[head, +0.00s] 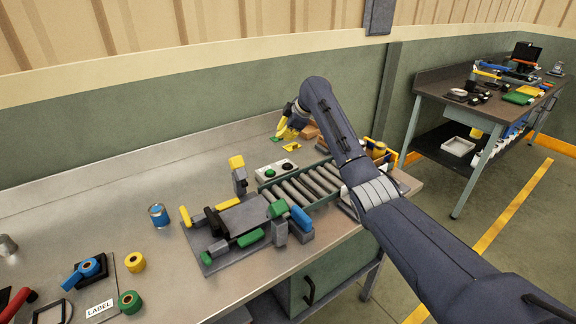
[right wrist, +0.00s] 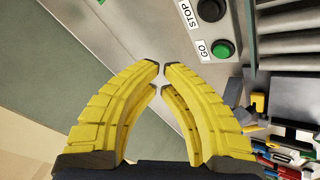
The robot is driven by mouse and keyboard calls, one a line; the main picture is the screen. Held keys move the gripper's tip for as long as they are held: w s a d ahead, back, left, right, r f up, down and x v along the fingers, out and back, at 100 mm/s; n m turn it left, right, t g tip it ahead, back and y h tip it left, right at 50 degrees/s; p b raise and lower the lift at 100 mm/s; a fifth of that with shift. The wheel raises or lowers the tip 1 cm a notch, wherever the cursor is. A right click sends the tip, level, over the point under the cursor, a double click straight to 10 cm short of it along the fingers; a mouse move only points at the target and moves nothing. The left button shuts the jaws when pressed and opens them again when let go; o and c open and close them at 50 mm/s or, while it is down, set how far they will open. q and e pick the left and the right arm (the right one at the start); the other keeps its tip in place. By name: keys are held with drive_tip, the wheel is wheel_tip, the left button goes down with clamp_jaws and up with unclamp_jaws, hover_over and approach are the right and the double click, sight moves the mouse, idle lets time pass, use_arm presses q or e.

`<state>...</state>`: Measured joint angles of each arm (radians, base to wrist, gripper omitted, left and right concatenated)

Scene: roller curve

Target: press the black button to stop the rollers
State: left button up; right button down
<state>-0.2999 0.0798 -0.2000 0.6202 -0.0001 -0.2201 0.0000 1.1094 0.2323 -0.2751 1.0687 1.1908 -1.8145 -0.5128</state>
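The control box (head: 260,167) stands on the bench beside the rollers, with a green button (head: 270,173) and a black button (head: 288,165). In the right wrist view the black button (right wrist: 211,9) is at the top edge, beside the STOP label (right wrist: 187,13). The green button (right wrist: 222,48) is beside the GO label (right wrist: 204,50). My right gripper (right wrist: 162,68) has its yellow fingertips together with nothing between them. In the head view this gripper (head: 281,127) is behind the box, apart from both buttons. My left gripper is out of view.
The grey rollers (head: 306,184) run right of the box under my right arm. A fixture (head: 235,225) with yellow, green and blue parts stands in front. A blue can (head: 158,214) and tape rolls (head: 135,262) lie left. The bench's back left is clear.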

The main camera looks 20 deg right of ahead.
idle(0.3)
drive_tip(key=shift+f, duration=4.4)
drive_tip(key=shift+f, duration=0.25)
drive_tip(key=shift+f, duration=0.2)
drive_tip(key=shift+f, duration=0.45)
drive_tip(key=shift+r, duration=0.9)
drive_tip(key=shift+r, duration=0.1)
drive_tip(key=shift+r, duration=2.4)
